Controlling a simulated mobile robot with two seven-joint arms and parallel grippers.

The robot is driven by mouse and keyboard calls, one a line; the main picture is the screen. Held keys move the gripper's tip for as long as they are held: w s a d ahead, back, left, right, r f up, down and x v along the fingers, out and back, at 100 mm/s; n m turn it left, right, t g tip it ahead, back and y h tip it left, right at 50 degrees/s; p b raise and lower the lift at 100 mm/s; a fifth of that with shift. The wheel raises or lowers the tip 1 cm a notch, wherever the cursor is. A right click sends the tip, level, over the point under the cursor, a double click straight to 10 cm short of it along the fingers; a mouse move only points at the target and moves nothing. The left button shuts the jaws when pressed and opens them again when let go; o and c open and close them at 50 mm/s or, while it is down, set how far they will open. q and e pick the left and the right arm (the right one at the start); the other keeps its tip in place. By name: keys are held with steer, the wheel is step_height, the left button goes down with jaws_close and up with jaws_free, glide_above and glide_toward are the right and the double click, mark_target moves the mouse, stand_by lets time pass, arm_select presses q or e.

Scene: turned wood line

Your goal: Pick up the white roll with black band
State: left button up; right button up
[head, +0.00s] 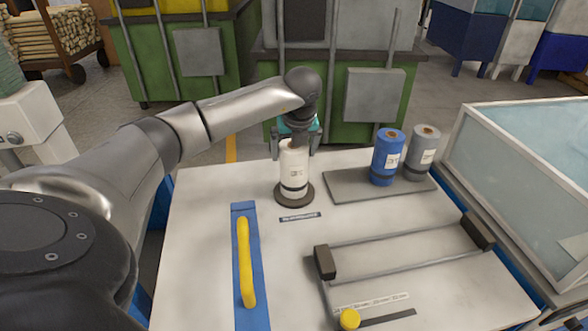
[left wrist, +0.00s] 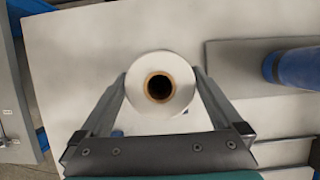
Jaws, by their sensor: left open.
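The white roll with a black band (head: 293,167) stands upright on a dark round base (head: 294,196) at the back of the table in the head view. In the left wrist view the white roll (left wrist: 161,84) shows from its end, with a brown core and a dark hole. My left gripper (head: 296,140) is above and around the roll's upper part. In the left wrist view its two fingers (left wrist: 160,95) lie on either side of the roll, open. I cannot tell whether either finger touches it. My right gripper is not in view.
A blue roll (head: 388,157) and a grey roll (head: 421,153) stand on a grey plate (head: 350,187) to the right. A blue strip with a yellow handle (head: 244,265) and a metal bar frame (head: 400,244) lie in front. A glass-topped case (head: 520,170) bounds the right side.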

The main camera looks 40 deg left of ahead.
arm_select(q)
steer(key=shift+c, duration=0.2)
jaws_close()
stand_by(0.5)
steer(key=shift+r, duration=0.1)
